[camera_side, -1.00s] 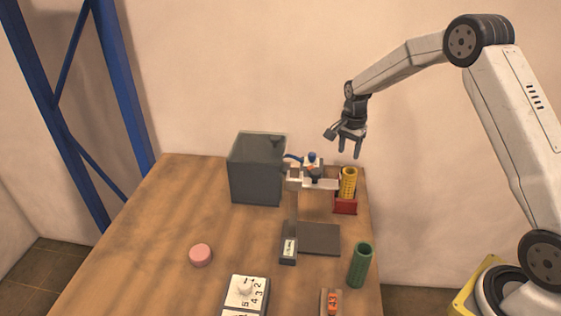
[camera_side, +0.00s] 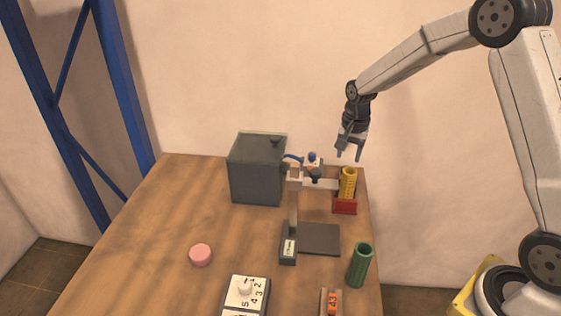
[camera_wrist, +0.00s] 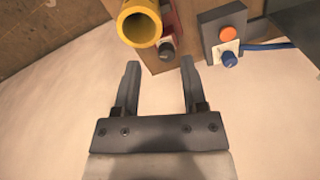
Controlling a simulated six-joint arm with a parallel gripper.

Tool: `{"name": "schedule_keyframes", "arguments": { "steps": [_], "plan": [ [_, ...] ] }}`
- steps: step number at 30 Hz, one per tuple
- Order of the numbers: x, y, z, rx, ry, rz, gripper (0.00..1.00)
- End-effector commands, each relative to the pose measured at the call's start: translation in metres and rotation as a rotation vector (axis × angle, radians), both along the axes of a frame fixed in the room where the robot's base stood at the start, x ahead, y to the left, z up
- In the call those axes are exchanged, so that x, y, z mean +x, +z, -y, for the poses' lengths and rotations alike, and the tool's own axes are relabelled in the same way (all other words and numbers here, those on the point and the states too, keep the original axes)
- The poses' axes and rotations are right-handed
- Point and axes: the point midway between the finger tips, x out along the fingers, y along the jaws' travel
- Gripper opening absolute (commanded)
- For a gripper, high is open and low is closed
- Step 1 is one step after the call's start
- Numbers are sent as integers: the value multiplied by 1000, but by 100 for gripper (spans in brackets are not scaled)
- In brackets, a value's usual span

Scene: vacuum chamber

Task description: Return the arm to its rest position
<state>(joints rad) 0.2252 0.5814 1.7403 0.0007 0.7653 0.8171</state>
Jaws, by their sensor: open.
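My gripper (camera_side: 348,153) hangs above the far right corner of the table, its fingers pointing down. It is open and empty. In the wrist view the two fingers of my gripper (camera_wrist: 157,85) stand apart with only pale wall between them. A yellow cylinder (camera_side: 348,182) stands upright in a red holder (camera_side: 345,206) just below my gripper, apart from it. The yellow cylinder also shows at the top of the wrist view (camera_wrist: 140,24), beyond the fingers.
A dark grey box (camera_side: 256,170) stands at the back of the wooden table (camera_side: 150,235). Next to it is a fixture with a blue knob (camera_side: 312,156). The air around my gripper is clear.

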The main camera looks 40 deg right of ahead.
Motion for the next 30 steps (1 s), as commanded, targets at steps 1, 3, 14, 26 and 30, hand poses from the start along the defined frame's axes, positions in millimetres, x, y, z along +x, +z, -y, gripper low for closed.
{"name": "schedule_keyframes", "arguments": {
  "steps": [1, 3, 14, 26, 30],
  "plan": [
    [-9, 4, -9, -5, 59, 10, 54],
    [-21, 8, -20, -13, 144, 23, 54],
    [-97, 19, -72, -65, 595, 92, 54],
    [-175, 16, -104, -129, 990, 151, 54],
    [-184, 15, -107, -137, 1032, 156, 54]
  ]
}}
